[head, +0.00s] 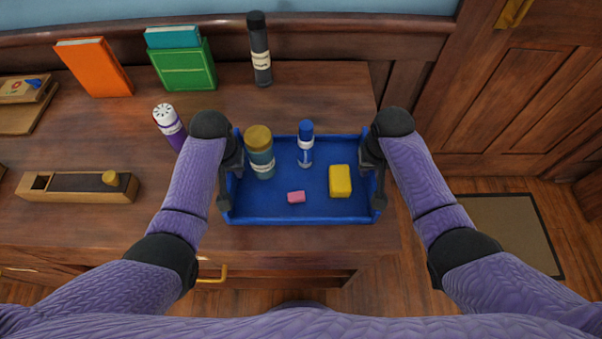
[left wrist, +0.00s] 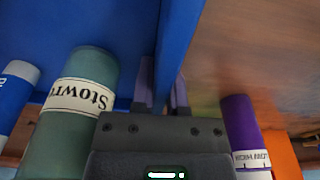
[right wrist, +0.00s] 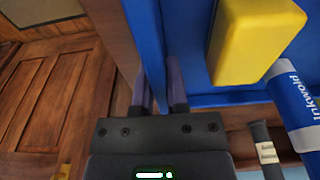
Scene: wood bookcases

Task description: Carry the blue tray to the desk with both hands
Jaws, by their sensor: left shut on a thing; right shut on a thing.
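The blue tray (head: 312,213) is at the right end of the wooden desk top (head: 90,215). I cannot tell whether it touches the wood. It holds a green jar with a yellow lid (head: 260,155), a blue-and-white bottle (head: 305,145), a yellow block (head: 340,181) and a pink eraser (head: 296,197). My left gripper (head: 226,190) is shut on the tray's left wall, which shows between its fingers in the left wrist view (left wrist: 166,65). My right gripper (head: 379,190) is shut on the right wall, also seen in the right wrist view (right wrist: 150,60).
A purple-and-white shaker (head: 168,125) stands just left of the left arm. A wooden plane (head: 80,187), orange book (head: 95,67), green book (head: 184,68) and black bottle (head: 260,50) are on the desk top. A wooden door (head: 530,100) and a mat (head: 500,235) are at right.

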